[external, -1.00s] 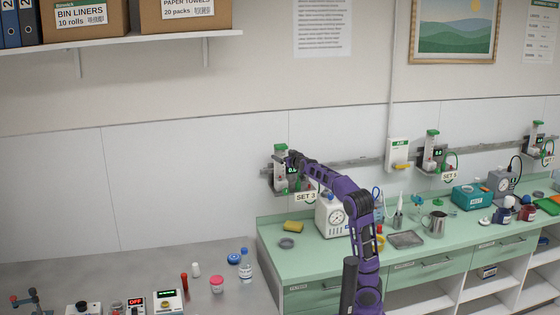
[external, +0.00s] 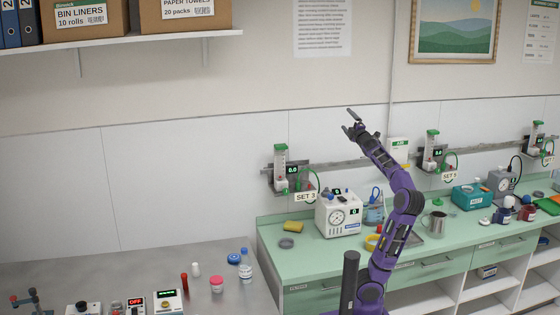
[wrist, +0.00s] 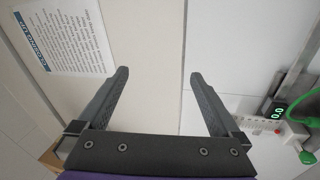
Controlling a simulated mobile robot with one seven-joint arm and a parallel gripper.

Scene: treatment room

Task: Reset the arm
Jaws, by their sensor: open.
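My gripper (external: 351,121) is open and empty, raised in front of the wall above the green counter. Its dark fingers also show wide apart in the wrist view (wrist: 158,92), with only bare wall between them. My purple arm is bent upward from its base and reaches up and to the left. The flowmeter labelled SET 3 (external: 281,165) is on the wall rail to the left of and below my gripper. Its display reads 0.0. Part of a flowmeter with a green hose (wrist: 283,119) shows at the right of the wrist view.
The green counter (external: 320,262) holds a white gauge unit (external: 337,214), a yellow sponge (external: 293,226), a steel jug (external: 435,222) and a teal box (external: 469,196). The grey table (external: 215,262) at left holds small bottles and devices. The wall space around my gripper is clear.

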